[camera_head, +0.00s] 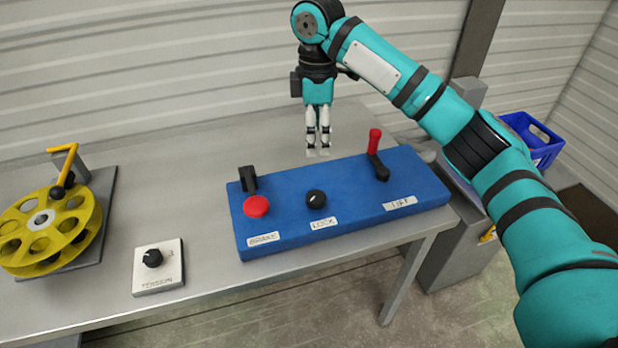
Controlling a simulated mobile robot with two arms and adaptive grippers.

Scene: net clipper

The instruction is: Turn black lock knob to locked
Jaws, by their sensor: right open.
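The black lock knob (316,199) sits on the blue control panel (285,223), in the middle, just above the white LOCK label (323,223). A pale mark shows on the knob, but its setting is too small to read. My right gripper (318,152) points down above the back edge of the panel, behind the knob and apart from it. It is open and empty, with its fingertips fairly close together. My left gripper is not in view.
Left of the knob are a red button (256,206) and a black lever (248,180) by the BRAKE label. Right of it stands a red-handled lever (375,150) by the LIFT label. A TENSION dial plate (172,277) and yellow reel (22,235) lie left. A blue crate (546,150) stands right.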

